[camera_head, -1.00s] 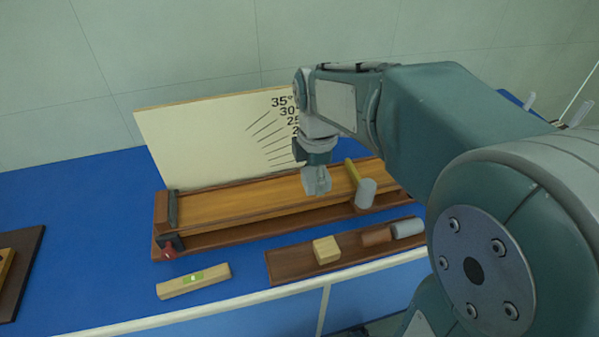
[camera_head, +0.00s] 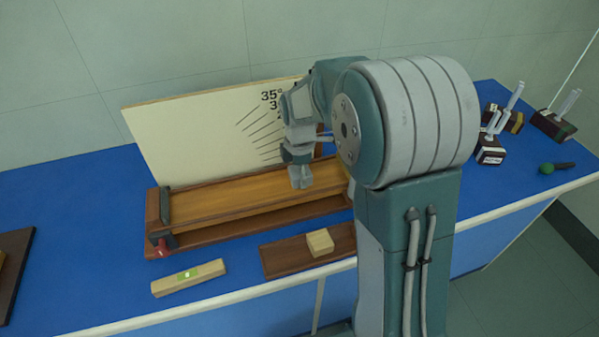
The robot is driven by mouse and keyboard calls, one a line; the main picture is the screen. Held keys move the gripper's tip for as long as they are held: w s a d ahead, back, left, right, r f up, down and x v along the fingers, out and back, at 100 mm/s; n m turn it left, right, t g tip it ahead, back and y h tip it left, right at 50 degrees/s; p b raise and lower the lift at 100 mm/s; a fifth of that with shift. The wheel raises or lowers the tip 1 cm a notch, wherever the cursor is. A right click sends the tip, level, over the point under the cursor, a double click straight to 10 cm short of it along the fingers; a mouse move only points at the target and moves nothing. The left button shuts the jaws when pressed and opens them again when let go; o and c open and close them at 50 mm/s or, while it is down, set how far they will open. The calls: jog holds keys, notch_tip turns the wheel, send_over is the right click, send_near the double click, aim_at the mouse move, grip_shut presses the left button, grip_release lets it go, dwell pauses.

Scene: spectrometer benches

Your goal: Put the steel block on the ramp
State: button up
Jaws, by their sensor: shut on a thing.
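The ramp (camera_head: 228,203) is a long orange-brown wooden track on a darker base, lying along the blue bench in front of a cream angle board. My gripper (camera_head: 301,179) points down over its right part. The jaws are shut on a small grey piece, apparently the steel block, which the fingers mostly hide. I cannot tell whether the piece touches the track. My arm covers the right end of the ramp.
A brown tray (camera_head: 283,262) in front of the ramp holds a pale wooden block (camera_head: 320,242); my arm hides its right end. A wooden level (camera_head: 189,277) lies at the front left. The angle board (camera_head: 195,135) stands close behind. Small instruments (camera_head: 491,148) stand at the right.

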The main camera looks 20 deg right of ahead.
jog(key=o, duration=1.2)
notch_tip(320, 180, up, 12)
jog(key=s+r+m+t, duration=0.1)
jog(key=s+m+t, duration=0.1)
jog(key=s+m, duration=0.7)
jog(key=s+a+r+m+t, duration=0.1)
jog(key=s+r+m+t, duration=0.1)
jog(key=s+m, duration=0.7)
jog(key=shift+s+a+t, duration=0.25)
jog(key=shift+s+t, duration=0.55)
jog(key=shift+s, duration=1.75)
